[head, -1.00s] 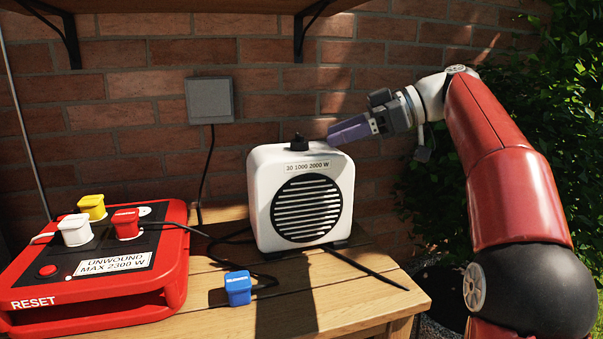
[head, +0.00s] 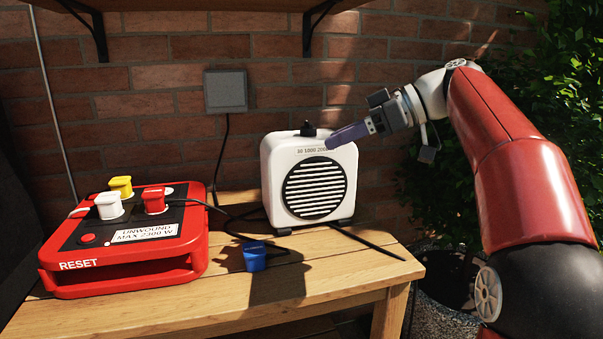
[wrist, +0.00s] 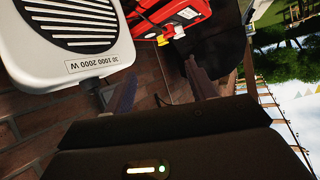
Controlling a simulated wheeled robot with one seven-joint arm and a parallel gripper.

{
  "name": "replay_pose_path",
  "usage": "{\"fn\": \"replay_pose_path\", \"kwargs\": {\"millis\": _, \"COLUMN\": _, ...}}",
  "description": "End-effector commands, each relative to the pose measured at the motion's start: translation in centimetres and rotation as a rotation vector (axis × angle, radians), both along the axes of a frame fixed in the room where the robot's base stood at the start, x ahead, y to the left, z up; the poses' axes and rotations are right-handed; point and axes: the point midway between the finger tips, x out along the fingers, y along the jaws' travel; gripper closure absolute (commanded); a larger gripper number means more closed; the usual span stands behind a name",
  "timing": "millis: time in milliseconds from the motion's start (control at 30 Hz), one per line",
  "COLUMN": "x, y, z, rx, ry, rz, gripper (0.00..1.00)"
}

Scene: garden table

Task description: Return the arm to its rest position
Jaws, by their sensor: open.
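My gripper (head: 347,136) is at the end of my red arm, in front of the heater's upper right side in the head view. In the wrist view my gripper (wrist: 162,88) shows two dark fingers apart, with nothing between them. The white heater (head: 353,180) stands upright on the wooden table, with a black knob (head: 308,129) on top. The heater (wrist: 118,25) also fills the upper left of the wrist view, its label reading 30 1000 2000 W. Whether the fingers touch the heater cannot be told from the head view.
A red cable reel box (head: 75,265) with white, yellow and red plugs sits at the table's left. A blue plug (head: 254,256) lies on the wooden table (head: 215,300) in front of the heater. A grey wall box (head: 225,91) and a brick wall are behind; leaves (head: 570,100) are at right.

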Motion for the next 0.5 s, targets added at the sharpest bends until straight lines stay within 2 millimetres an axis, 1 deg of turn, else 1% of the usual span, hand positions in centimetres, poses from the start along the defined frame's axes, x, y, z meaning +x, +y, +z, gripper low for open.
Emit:
{"fn": "replay_pose_path", "kwargs": {"millis": 133, "x": -0.9, "y": 0.6, "z": -0.9, "rx": -0.037, "ry": 0.064, "rz": -0.065, "gripper": 0.44}}
{"fn": "replay_pose_path", "kwargs": {"millis": 267, "x": -2.1, "y": 1.0, "z": -2.3, "rx": -0.084, "ry": 0.139, "rz": -0.149, "gripper": 0.44}}
{"fn": "replay_pose_path", "kwargs": {"millis": 367, "x": -3.3, "y": 1.2, "z": -3.7, "rx": -0.127, "ry": 0.207, "rz": -0.233, "gripper": 0.44}}
{"fn": "replay_pose_path", "kwargs": {"millis": 467, "x": -5.2, "y": 1.2, "z": -5.8, "rx": -0.185, "ry": 0.285, "rz": -0.346, "gripper": 0.44}}
{"fn": "replay_pose_path", "kwargs": {"millis": 500, "x": -6.2, "y": 1.1, "z": -6.9, "rx": -0.211, "ry": 0.319, "rz": -0.402, "gripper": 0.44}}
